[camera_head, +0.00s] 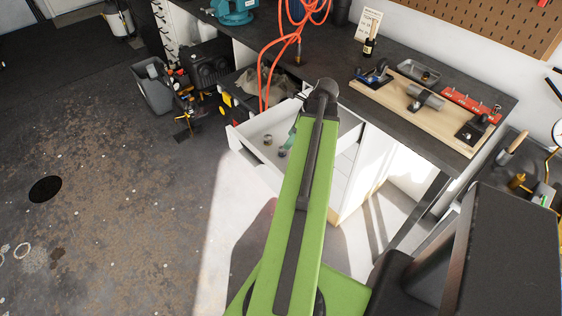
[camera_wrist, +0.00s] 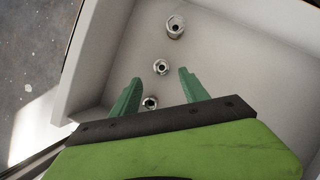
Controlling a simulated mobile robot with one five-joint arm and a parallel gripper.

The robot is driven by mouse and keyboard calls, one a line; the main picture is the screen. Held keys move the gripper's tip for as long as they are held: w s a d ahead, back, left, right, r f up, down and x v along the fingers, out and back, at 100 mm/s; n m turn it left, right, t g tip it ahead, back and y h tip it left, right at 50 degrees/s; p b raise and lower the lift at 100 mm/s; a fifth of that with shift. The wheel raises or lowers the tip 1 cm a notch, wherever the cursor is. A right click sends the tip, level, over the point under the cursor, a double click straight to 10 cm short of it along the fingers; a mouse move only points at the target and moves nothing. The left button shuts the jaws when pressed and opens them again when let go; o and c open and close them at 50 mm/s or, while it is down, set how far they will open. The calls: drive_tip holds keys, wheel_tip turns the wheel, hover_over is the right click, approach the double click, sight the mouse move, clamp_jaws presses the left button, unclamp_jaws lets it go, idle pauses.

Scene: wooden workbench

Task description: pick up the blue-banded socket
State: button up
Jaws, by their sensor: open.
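Three metal sockets lie in the open white drawer. In the wrist view there is a far socket (camera_wrist: 175,27), a middle socket (camera_wrist: 160,67) and a near socket (camera_wrist: 150,103). I cannot tell a blue band on any of them. My gripper (camera_wrist: 159,77) is open and empty over the drawer. The middle socket shows just beyond and between its fingertips, and the near socket shows between the fingers, partly hidden by the gripper body. In the head view, one socket (camera_head: 268,140) and another (camera_head: 282,153) show left of my arm, which hides part of the drawer.
The white drawer walls (camera_head: 256,163) surround the sockets. The dark workbench (camera_head: 340,62) stands behind, with a wooden board (camera_head: 425,108) carrying tools. An orange hose (camera_head: 264,85) hangs beside the drawer's back left. The floor to the left is mostly clear.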

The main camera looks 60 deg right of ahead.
sight(282, 149)
drive_tip(key=b+x, duration=0.1)
drive_tip(key=x, duration=0.1)
drive_tip(key=shift+f, duration=0.4)
drive_tip(key=shift+w+f, duration=0.1)
drive_tip(key=shift+w, duration=0.05)
drive_tip(key=b+x, duration=0.5)
drive_tip(key=shift+w+d, duration=0.1)
drive_tip(key=shift+w, duration=0.1)
drive_tip(key=shift+r, duration=0.2)
drive_tip(key=shift+c, duration=0.3)
clamp_jaws()
